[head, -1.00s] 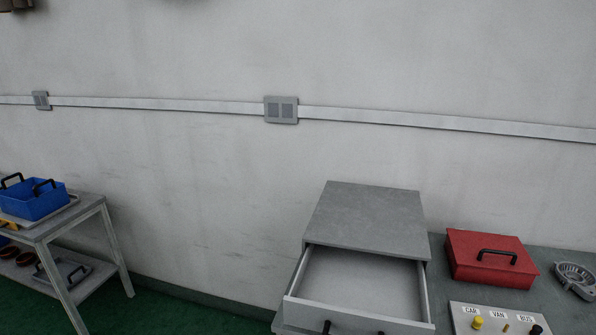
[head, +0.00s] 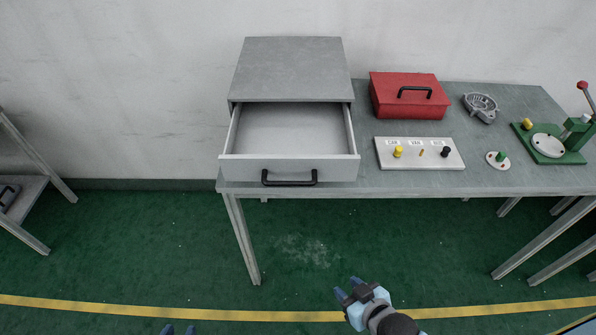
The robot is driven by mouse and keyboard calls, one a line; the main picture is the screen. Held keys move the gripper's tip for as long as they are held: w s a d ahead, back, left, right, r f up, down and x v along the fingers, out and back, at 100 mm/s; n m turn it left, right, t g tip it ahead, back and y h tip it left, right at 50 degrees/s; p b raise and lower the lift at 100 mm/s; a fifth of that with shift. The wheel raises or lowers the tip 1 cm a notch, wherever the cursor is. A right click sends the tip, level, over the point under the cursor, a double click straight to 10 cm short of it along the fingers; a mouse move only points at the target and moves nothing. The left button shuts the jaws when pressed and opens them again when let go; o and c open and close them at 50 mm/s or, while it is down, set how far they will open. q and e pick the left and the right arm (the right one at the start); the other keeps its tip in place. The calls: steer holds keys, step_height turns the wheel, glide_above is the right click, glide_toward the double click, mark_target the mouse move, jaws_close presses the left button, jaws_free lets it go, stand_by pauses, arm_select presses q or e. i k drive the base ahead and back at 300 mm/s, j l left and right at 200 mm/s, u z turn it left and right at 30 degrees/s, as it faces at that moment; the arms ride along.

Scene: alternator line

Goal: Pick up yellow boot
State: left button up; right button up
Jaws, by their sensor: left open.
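A small yellow boot-like piece (head: 398,152) stands upright on the white labelled board (head: 428,163), by the CAR label. A small brass pin (head: 421,152) and a black piece (head: 445,152) stand to its right on the same board. Another yellow piece (head: 527,124) is on the green press at the right. My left gripper (head: 179,329) shows only its blue fingertips at the bottom edge, apart and empty. My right gripper (head: 348,287) is over the floor in front of the table, its fingers apart and empty. Both grippers are well away from the yellow pieces.
The grey table (head: 400,181) carries a cabinet with its empty drawer (head: 290,170) pulled out, a red box (head: 408,97), a metal housing (head: 481,105), a round disc with a green peg (head: 499,160) and a green lever press (head: 560,150). The floor in front is clear.

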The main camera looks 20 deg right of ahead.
mark_target(397, 153)
steer(key=l+u, duration=0.1)
steer(key=l, duration=2.15)
